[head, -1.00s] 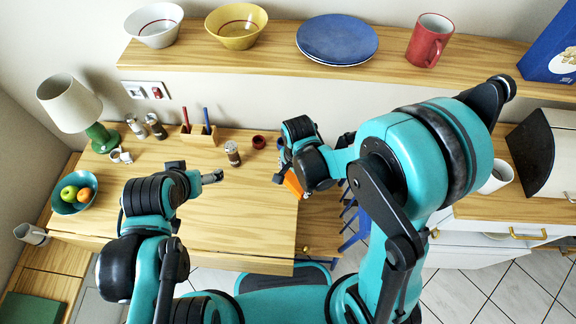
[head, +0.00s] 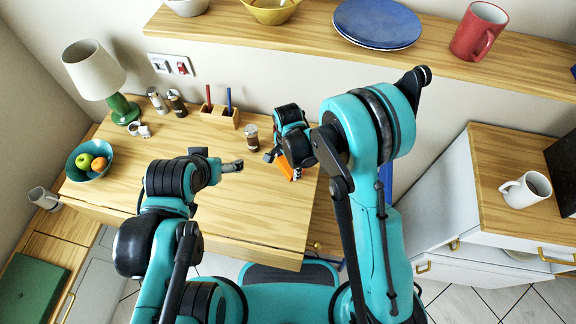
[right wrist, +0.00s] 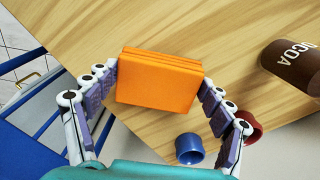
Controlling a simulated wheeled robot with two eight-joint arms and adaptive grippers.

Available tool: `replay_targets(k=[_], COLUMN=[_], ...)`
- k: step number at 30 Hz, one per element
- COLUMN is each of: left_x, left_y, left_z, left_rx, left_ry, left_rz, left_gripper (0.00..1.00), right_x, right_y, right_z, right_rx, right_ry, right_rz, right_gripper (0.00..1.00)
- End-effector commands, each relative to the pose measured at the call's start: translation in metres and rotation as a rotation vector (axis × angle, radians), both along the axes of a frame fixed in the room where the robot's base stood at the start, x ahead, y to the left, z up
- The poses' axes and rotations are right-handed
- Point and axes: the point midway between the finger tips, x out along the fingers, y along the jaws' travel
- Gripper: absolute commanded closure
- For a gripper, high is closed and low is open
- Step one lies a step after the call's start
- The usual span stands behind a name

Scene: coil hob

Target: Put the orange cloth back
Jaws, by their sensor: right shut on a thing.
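The orange cloth (head: 287,167) is a folded, flat block. In the right wrist view the cloth (right wrist: 158,82) sits between both fingers, which touch its left and right sides. My right gripper (head: 281,160) is shut on it, over the right part of the wooden table (head: 200,220); I cannot tell whether the cloth touches the top. My left gripper (head: 222,160) is open and empty above the middle of the table.
A brown cocoa jar (right wrist: 295,68) stands near the cloth. A blue cup (right wrist: 189,148) and a dark red cup (right wrist: 249,127) are near the table edge. A fruit bowl (head: 76,171), green lamp (head: 120,108) and pen holder (head: 219,116) stand left and behind. The table's front is clear.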

Motion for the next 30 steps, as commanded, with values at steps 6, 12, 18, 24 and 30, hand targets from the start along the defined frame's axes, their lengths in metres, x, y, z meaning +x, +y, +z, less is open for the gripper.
replay_targets(k=[6,12,18,24,30], left_x=[0.0,0.0,0.0,0.0,0.0], left_y=[0.0,0.0,0.0,0.0,0.0], left_z=[0.0,-0.005,-0.004,-0.003,0.008], left_rx=[0.0,0.0,0.0,0.0,0.0], left_ry=[0.0,0.0,0.0,0.0,0.0], left_rz=[0.0,0.0,0.0,0.0,0.0], left_gripper=[0.14,0.14,0.14,0.14,0.14], right_x=[0.0,0.0,0.0,0.0,0.0], right_y=[0.0,0.0,0.0,0.0,0.0], right_z=[-0.002,-0.006,-0.005,-0.004,0.016], right_rx=[0.0,0.0,0.0,0.0,0.0], right_ry=[0.0,0.0,0.0,0.0,0.0], right_rz=[0.0,0.0,0.0,0.0,0.0], right_gripper=[0.46,0.14,0.0,0.0,0.0])
